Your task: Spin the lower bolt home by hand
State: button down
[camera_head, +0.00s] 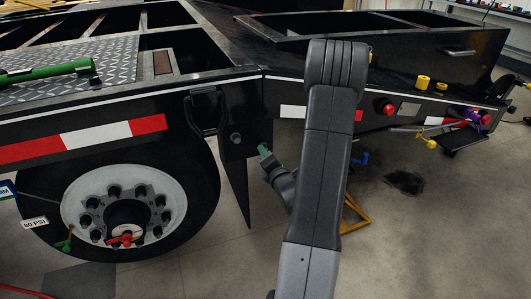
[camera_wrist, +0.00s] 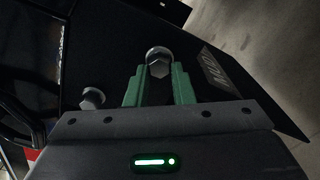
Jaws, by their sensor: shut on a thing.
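My gripper (camera_wrist: 158,75) has two green fingers closed on the sides of a silver hex bolt head, the lower bolt (camera_wrist: 158,53), in the wrist view. The bolt is at a black hanging plate (camera_wrist: 262,85). The upper bolt (camera_wrist: 92,97), another hex head, stands to the left of the fingers, untouched. In the head view the upper bolt (camera_head: 235,138) shows at the top of the black plate (camera_head: 237,185), and my gripper (camera_head: 263,149) is just right of it and slightly lower. The lower bolt is hidden there. How far it is threaded in cannot be told.
A black grab handle (camera_head: 204,111) is left of the bolts. The trailer wheel (camera_head: 125,217) stands below, with a red item at its hub. A green bar (camera_head: 45,72) lies on the deck. Yellow rolls (camera_head: 422,82) sit on the frame at right. The concrete floor (camera_head: 430,240) at right is largely open.

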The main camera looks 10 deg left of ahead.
jog(key=shift+s+f, duration=0.1)
dwell(0.4)
jog(key=c, duration=1.2)
grip_release()
jog(key=shift+d, duration=0.1)
jog(key=shift+c, duration=0.2)
jog(key=p+v, duration=0.1)
jog(key=v, duration=1.2)
jog(key=shift+s+d+p, duration=0.25)
jog(key=shift+s+p, duration=0.05)
jog(key=shift+p, duration=0.05)
jog(key=b+x, duration=0.1)
jog(key=x, duration=1.3)
jog(key=shift+b, duration=0.3)
